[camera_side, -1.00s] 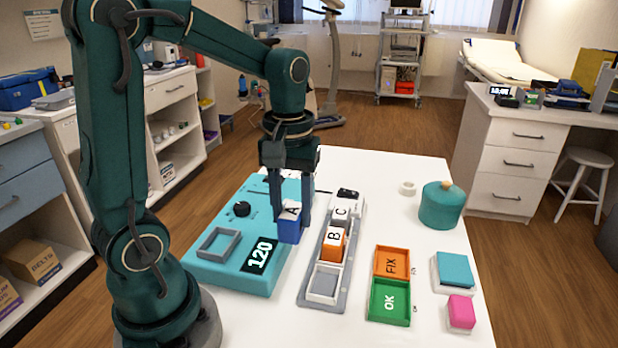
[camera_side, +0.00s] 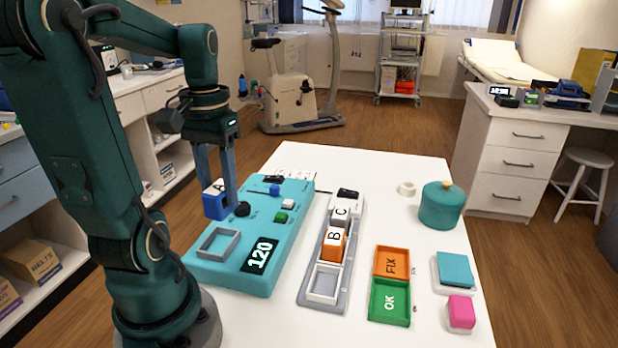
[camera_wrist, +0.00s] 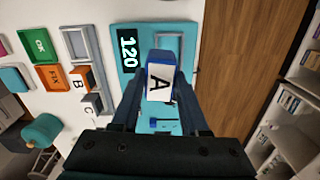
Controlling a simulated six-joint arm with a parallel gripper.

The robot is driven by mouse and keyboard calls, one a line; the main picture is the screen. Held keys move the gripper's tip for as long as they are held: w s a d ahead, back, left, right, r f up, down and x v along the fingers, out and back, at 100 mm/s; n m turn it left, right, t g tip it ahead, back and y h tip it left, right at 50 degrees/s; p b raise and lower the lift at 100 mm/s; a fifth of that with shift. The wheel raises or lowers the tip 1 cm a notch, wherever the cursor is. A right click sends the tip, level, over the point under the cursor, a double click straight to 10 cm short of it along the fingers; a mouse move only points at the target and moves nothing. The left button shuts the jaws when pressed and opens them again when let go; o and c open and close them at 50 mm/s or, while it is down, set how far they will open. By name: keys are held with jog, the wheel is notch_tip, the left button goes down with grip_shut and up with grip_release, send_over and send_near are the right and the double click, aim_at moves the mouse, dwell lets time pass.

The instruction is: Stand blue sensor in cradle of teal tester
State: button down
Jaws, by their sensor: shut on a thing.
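The blue sensor (camera_side: 214,204), with a white top marked A, is held in my gripper (camera_side: 222,190). It is raised above the left side of the teal tester (camera_side: 283,245), near the black knob (camera_side: 242,209). The wrist view shows the sensor (camera_wrist: 161,78) between the two fingers, with the tester (camera_wrist: 172,42) below it. The tester's cradle is a grey square frame (camera_side: 236,245) at its front left, with no sensor in it. The display beside it reads 120.
A grey rack (camera_side: 307,303) holds an orange block B (camera_side: 333,244) and a grey block C (camera_side: 339,215); its front slot is empty. Orange FIX (camera_side: 391,262) and green OK (camera_side: 389,301) trays lie to the right. A teal round pot (camera_side: 441,206) stands farther back.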

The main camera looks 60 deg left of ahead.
jog(key=shift+s+a+r+n, duration=0.1)
jog(key=shift+s+a+n, duration=0.4)
jog(key=shift+s, duration=0.15)
jog(key=shift+s+f, duration=0.1)
jog(key=shift+f, duration=3.85)
jog(key=shift+f, duration=0.2)
jog(key=shift+c, duration=2.1)
grip_release()
jog(key=shift+a, duration=0.1)
jog(key=shift+r, duration=0.1)
